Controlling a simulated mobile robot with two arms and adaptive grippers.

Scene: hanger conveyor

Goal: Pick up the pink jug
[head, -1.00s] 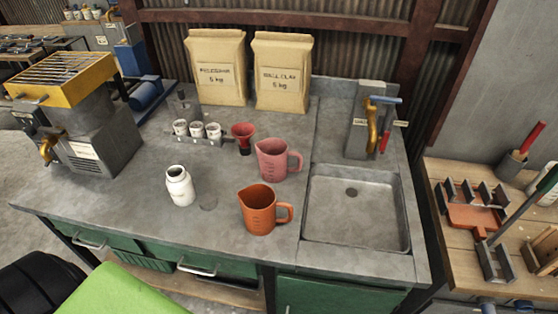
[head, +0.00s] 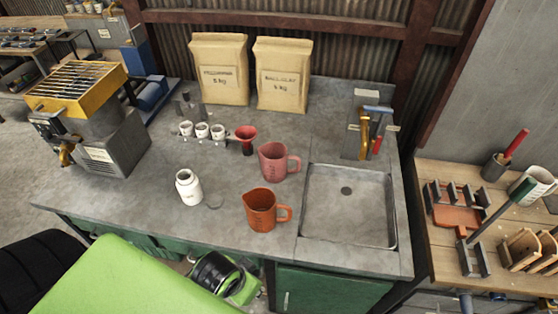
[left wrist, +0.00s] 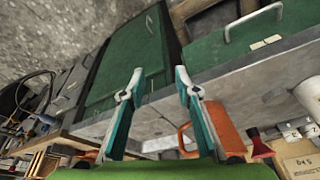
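The pink jug (head: 273,162) stands upright on the grey counter, its handle to the right, behind an orange jug (head: 261,210). No gripper touches it. In the left wrist view my left gripper (left wrist: 158,74) is open and empty, its two fingers apart in front of the green cabinet and counter edge. The orange jug (left wrist: 220,126) shows there beyond the fingers; I cannot make out the pink jug. In the head view part of my green and black arm shows at the bottom; no fingertips are clear. My right gripper is not in view.
A red funnel (head: 247,138) and white cups (head: 202,131) stand left of the pink jug. A white bottle (head: 188,188) is at front left. The sink (head: 348,205) is to the right. Two paper bags (head: 283,75) stand behind. The green-fronted counter (head: 120,205) has a front edge.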

